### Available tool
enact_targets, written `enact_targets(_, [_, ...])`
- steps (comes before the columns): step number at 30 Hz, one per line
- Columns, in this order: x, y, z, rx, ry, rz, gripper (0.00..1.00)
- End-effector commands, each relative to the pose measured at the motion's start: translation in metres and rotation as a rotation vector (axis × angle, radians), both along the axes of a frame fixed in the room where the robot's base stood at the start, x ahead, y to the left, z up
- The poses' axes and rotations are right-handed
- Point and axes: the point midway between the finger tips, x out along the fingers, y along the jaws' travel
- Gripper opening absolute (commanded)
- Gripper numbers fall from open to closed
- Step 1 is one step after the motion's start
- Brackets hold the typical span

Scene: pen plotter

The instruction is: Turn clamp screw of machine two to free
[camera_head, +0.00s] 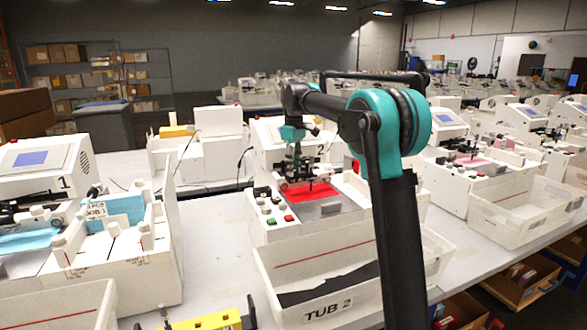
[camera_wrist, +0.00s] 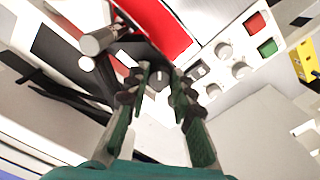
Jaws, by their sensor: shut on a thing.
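Machine two (camera_head: 272,140), a white plotter marked 2, stands mid-picture with a red sheet (camera_head: 316,201) on its bed. The red sheet also shows in the wrist view (camera_wrist: 160,22). My gripper (camera_head: 297,172) reaches down over the machine. In the wrist view my gripper (camera_wrist: 160,73) has its dark green fingers on either side of a small dark round knob with a pale mark, taken as the clamp screw (camera_wrist: 159,80). The fingers are shut on it and cover its sides. In the head view the knob cannot be made out behind the gripper.
A control panel with red (camera_wrist: 256,23) and green (camera_wrist: 268,47) buttons and several pale knobs lies right of the fingers. A grey cylinder (camera_wrist: 103,40) sticks out close on the left. The white tub marked TUB 2 (camera_head: 327,308) stands in front. Machine one (camera_head: 45,165) is at left.

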Motion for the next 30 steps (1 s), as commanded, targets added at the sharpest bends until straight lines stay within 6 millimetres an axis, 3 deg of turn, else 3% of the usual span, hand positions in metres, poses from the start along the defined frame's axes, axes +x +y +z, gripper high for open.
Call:
enact_targets(10, [0.0009, -0.0001, 0.0004, 0.000, -0.001, 0.108, 0.00])
enact_targets(24, [0.0008, -0.0002, 0.0004, 0.000, -0.001, 0.120, 0.00])
enact_targets(25, [0.0008, -0.0002, 0.0004, 0.000, -0.001, 0.120, 0.26])
enact_targets(30, [0.0007, -0.0002, 0.0003, 0.000, -0.001, 0.120, 0.44])
